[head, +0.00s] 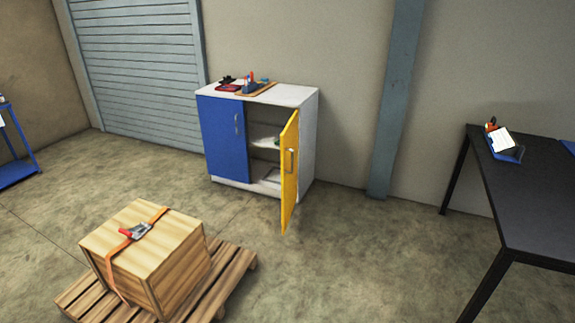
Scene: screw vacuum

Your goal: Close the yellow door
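The yellow door (289,172) is on the right side of a white cabinet (308,138) against the far wall. It stands swung open toward me, and its pale handle (289,160) shows on its face. Behind it the cabinet's inside shows white shelves (264,139), with a small greenish item on one, partly hidden by the door. The blue door (223,139) on the left is shut, with a silver handle. My gripper is not in view.
A wooden crate (145,248) with an orange strap sits on a pallet (240,262) at front left, before the cabinet. A black table (525,200) stands at right. Items including a red one (228,88) lie on the cabinet top. Floor between pallet and table (370,250) is clear.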

